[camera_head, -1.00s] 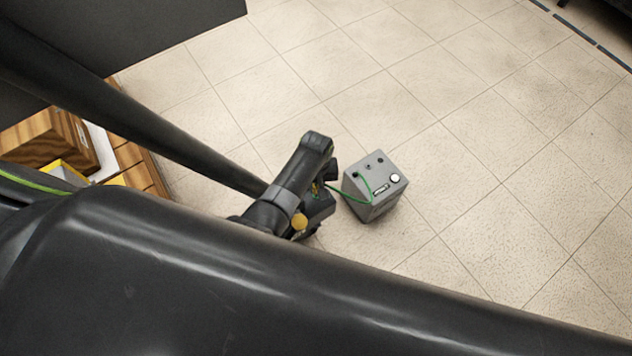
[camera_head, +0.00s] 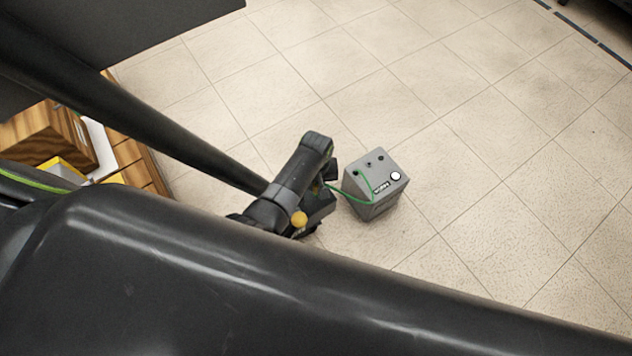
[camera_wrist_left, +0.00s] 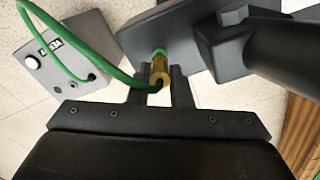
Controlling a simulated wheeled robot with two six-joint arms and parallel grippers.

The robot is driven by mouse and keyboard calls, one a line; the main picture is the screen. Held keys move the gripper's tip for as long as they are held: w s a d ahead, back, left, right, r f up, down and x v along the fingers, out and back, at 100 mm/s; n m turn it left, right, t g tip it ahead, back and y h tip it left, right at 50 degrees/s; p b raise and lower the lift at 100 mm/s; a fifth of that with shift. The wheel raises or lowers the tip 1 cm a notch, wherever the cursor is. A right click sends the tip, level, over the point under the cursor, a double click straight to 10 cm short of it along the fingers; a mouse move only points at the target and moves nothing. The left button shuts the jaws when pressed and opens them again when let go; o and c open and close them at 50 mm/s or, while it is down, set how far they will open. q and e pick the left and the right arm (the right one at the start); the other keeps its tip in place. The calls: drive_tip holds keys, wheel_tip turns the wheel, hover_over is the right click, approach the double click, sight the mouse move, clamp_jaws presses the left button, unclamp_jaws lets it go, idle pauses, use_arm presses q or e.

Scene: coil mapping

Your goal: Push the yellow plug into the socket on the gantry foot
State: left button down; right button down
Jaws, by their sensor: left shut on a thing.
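The yellow plug (camera_wrist_left: 160,72) is held between the two fingers of my left gripper (camera_wrist_left: 161,88) in the left wrist view. A green cable runs from it. A green ring shows at its far end, against the edge of a dark grey block (camera_wrist_left: 180,35) with a bolt head, which looks like the gantry foot. I cannot tell whether the plug's tip is inside the socket; the socket opening is hidden. In the head view my left gripper (camera_head: 323,190) is small and partly covered, and the plug cannot be made out. My right gripper is out of view.
A grey box (camera_head: 375,190) with a white button and label stands on the tiled floor, joined to the green cable (camera_head: 340,193). A round yellow part (camera_head: 299,219) shows beside the arm. Wooden boxes (camera_head: 45,135) are at the left. The floor right of the grey box is clear.

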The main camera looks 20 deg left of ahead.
use_arm(q)
drive_tip(key=shift+f+b, duration=0.6)
drive_tip(key=shift+f, duration=0.35)
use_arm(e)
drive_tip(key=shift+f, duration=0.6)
use_arm(q)
drive_tip(key=c, duration=1.2)
unclamp_jaws()
drive_tip(key=shift+c, duration=0.2)
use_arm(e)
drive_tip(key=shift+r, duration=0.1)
